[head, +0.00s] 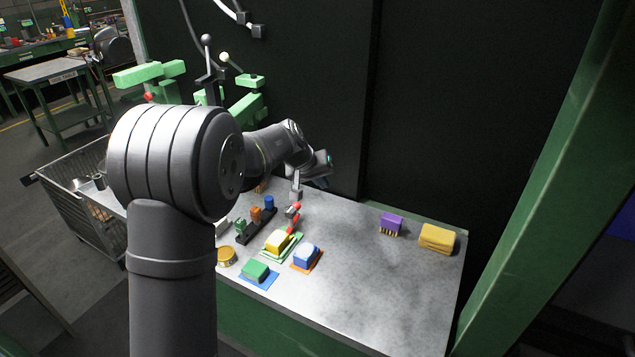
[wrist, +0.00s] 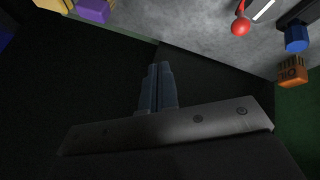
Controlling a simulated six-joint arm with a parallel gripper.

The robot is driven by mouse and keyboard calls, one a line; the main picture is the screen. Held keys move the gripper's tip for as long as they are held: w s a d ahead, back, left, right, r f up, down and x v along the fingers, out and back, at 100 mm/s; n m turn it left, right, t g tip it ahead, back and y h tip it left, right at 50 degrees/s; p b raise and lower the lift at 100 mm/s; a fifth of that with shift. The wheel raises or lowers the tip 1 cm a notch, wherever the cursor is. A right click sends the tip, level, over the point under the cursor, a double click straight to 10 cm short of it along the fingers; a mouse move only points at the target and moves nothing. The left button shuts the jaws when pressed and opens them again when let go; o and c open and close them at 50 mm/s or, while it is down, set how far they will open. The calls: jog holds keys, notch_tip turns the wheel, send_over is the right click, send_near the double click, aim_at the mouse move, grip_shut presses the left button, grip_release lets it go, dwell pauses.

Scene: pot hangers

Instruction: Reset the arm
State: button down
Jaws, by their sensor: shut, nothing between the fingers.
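My gripper (wrist: 157,88) shows in the wrist view with its two grey fingers together and nothing between them. It is over a dark area, with the grey table top (wrist: 190,28) beyond the fingers. In the head view my arm reaches over the back left of the table (head: 370,280), and the wrist (head: 318,168) is bent near the black wall. The fingertips are hard to make out there.
On the table are a purple brush (head: 391,224), a yellow sponge (head: 437,239), green (head: 255,271), yellow (head: 277,242) and blue (head: 306,256) blocks on coloured mats, a gold round piece (head: 226,257) and a red-tipped object (head: 294,212). Table front right is clear.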

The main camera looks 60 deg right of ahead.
jog(key=shift+n+t, duration=0.5)
jog(key=shift+n, duration=0.3)
jog(key=w+a+f, duration=0.1)
jog(key=w+f, duration=0.2)
jog(key=w, duration=0.1)
jog(key=w+f, duration=0.4)
jog(key=w, duration=0.1)
jog(key=w+a+f, duration=0.1)
jog(key=w+f, duration=0.3)
jog(key=w, duration=0.1)
jog(key=shift+w+a, duration=0.2)
jog(key=shift+a, duration=0.5)
